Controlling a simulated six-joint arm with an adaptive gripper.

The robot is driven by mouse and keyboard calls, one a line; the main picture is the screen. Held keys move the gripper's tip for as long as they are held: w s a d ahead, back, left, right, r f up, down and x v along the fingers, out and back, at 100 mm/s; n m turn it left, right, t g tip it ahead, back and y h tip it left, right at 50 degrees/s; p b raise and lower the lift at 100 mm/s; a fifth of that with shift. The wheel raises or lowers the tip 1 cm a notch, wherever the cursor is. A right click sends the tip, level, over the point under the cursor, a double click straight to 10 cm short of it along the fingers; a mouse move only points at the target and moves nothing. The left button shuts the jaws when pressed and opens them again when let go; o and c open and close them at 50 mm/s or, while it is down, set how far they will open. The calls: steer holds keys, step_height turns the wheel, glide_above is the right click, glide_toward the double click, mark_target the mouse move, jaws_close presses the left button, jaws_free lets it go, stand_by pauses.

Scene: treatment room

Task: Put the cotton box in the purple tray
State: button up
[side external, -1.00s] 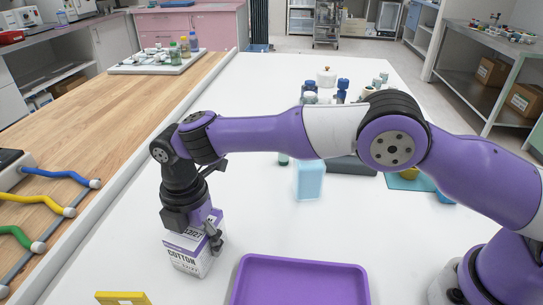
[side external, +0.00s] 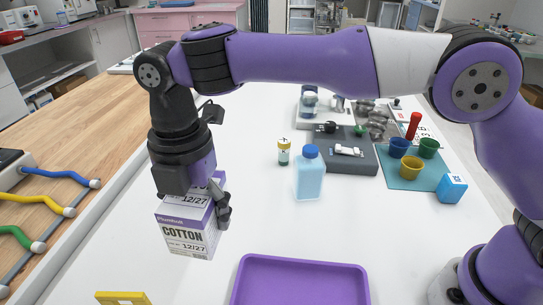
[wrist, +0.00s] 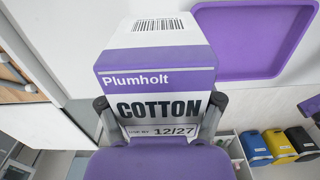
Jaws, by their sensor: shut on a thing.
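The cotton box (side external: 187,232) is white and purple, with "COTTON" and "12/27" printed on it. My gripper (side external: 211,205) is shut on it and holds it upright, lifted above the white table. In the wrist view the box (wrist: 157,70) sits between the two fingers (wrist: 160,108). The purple tray (side external: 300,262) lies on the table at the bottom of the side view, to the right of the box and apart from it. Its near part is cut off by the frame. It also shows in the wrist view (wrist: 255,40), and what shows of it is empty.
A blue-capped bottle (side external: 310,178) and a small yellow-capped vial (side external: 284,153) stand behind the tray. Coloured cups sit on a teal mat (side external: 395,176) at the right. A yellow object (side external: 122,298) lies at the bottom left. Table between box and tray is clear.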

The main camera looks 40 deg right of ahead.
steer(key=s+d+n, duration=0.3)
steer(key=s, duration=0.4)
steer(key=n, duration=0.2)
glide_above(302, 299)
steer(key=a, duration=0.2)
steer(key=f, duration=0.4)
steer(key=s+f, duration=0.1)
steer(key=f, duration=0.5)
steer(key=shift+s+d+f, duration=0.15)
steer(key=shift+d, duration=0.05)
steer(key=shift+f, duration=0.15)
steer(key=o, duration=1.1)
steer(key=shift+o, duration=0.2)
